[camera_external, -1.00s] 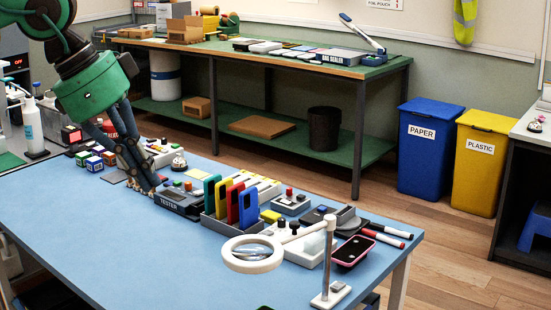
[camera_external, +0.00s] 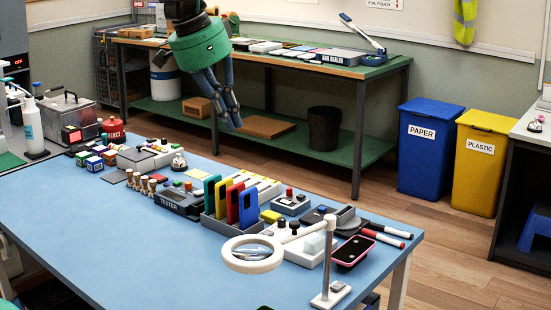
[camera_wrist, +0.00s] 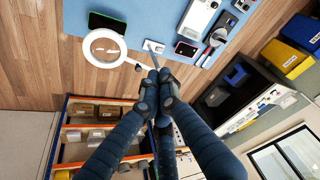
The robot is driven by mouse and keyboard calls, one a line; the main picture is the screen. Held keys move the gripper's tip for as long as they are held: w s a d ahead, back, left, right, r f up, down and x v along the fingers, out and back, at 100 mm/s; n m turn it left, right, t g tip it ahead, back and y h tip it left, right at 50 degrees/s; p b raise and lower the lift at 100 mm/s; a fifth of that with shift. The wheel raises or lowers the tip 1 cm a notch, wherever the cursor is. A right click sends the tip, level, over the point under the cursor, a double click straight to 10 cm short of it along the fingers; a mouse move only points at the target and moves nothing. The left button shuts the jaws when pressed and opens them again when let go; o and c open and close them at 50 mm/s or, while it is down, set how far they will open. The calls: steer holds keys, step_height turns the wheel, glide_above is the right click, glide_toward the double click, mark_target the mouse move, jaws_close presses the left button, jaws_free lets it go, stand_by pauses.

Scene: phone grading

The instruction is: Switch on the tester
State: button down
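The tester (camera_external: 180,204) is a dark grey box with its name on the front edge. It lies near the middle of the blue table, beside the rack of coloured phones. Small coloured parts show on its top, too small to tell whether a light or switch is on. My gripper (camera_external: 233,126) is up in the air above and beyond the tester, apart from it, with fingers pointing down. In the wrist view my fingers (camera_wrist: 156,78) come together at the tips with nothing visible between them. The tester cannot be made out in the wrist view.
A phone rack (camera_external: 222,222), a ring magnifier (camera_external: 252,254) on a stand and a pink phone (camera_external: 352,252) are on the table. Small wooden pegs (camera_external: 145,184) stand left of the tester. A green bench (camera_external: 330,67) is behind. The table's front left is clear.

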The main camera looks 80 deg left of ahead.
steer(key=w+a+f+n+p, duration=0.1)
steer(key=a+f, duration=0.1)
steer(key=a, duration=0.6)
steer(key=w+a+f+n+p, duration=0.1)
steer(key=a+f, duration=0.1)
steer(key=a, duration=0.5)
steer(key=n+g+p, duration=0.2)
steer(key=n+p, duration=0.1)
steer(key=p, duration=0.2)
glide_above(199, 191)
steer(key=s+d, duration=0.2)
steer(key=s+d+x, duration=0.1)
steer(key=x, duration=0.8)
steer(key=s+d+f+x, duration=0.1)
steer(key=s+d+x, duration=0.1)
steer(key=x, duration=0.7)
steer(key=shift+w+a+f, duration=0.1)
steer(key=shift+a, duration=0.35)
steer(key=shift+f, duration=0.15)
steer(key=x, duration=0.4)
steer(key=b+x, duration=0.1)
steer(key=x, duration=0.3)
steer(key=b+x, duration=0.1)
steer(key=x, duration=0.3)
steer(key=shift+s+d+f, duration=0.2)
steer(key=shift+s+f, duration=0.05)
steer(key=shift+f, duration=0.6)
